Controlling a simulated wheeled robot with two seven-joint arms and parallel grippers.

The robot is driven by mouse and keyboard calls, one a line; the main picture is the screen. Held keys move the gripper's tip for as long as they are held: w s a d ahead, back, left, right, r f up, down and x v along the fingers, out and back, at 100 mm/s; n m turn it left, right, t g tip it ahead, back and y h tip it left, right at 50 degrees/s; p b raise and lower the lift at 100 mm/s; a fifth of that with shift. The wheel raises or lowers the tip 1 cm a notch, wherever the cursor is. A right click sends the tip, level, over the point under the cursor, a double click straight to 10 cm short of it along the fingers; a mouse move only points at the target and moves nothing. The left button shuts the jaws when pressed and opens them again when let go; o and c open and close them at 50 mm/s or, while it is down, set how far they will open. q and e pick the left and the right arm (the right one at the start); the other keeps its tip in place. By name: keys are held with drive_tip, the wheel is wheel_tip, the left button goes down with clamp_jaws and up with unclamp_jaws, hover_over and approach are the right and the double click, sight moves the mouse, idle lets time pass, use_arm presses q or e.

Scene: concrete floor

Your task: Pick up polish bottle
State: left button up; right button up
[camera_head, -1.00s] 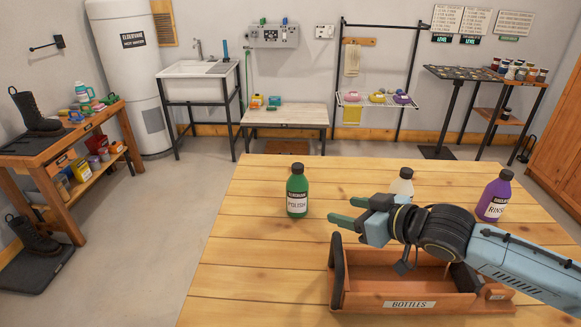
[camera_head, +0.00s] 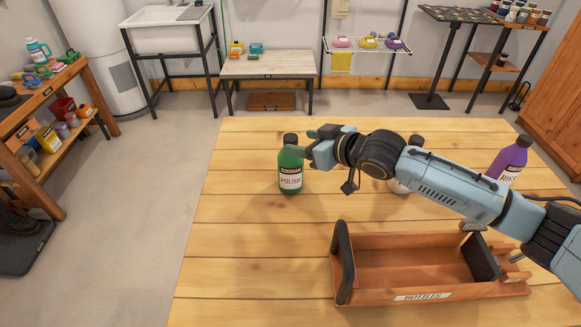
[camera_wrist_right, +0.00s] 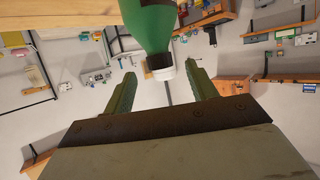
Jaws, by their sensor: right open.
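The green polish bottle (camera_head: 291,171) stands upright on the wooden table, with a dark cap and a white POLISH label. My right gripper (camera_head: 302,142) is at the bottle's upper part, coming from the right. In the right wrist view the open fingers (camera_wrist_right: 160,88) lie on either side of the bottle's neck and cap, with gaps visible. The green bottle (camera_wrist_right: 148,25) reaches in from the top of that view. My left gripper is not in view.
A wooden BOTTLES carrier (camera_head: 400,298) stands at the table's front right. A purple RINSE bottle (camera_head: 510,160) stands at the right. A pale bottle (camera_head: 398,186) is partly hidden behind my right arm. The table's left part is clear.

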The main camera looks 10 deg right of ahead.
sight(296, 140)
drive_tip(key=shift+x, duration=2.7)
clamp_jaws()
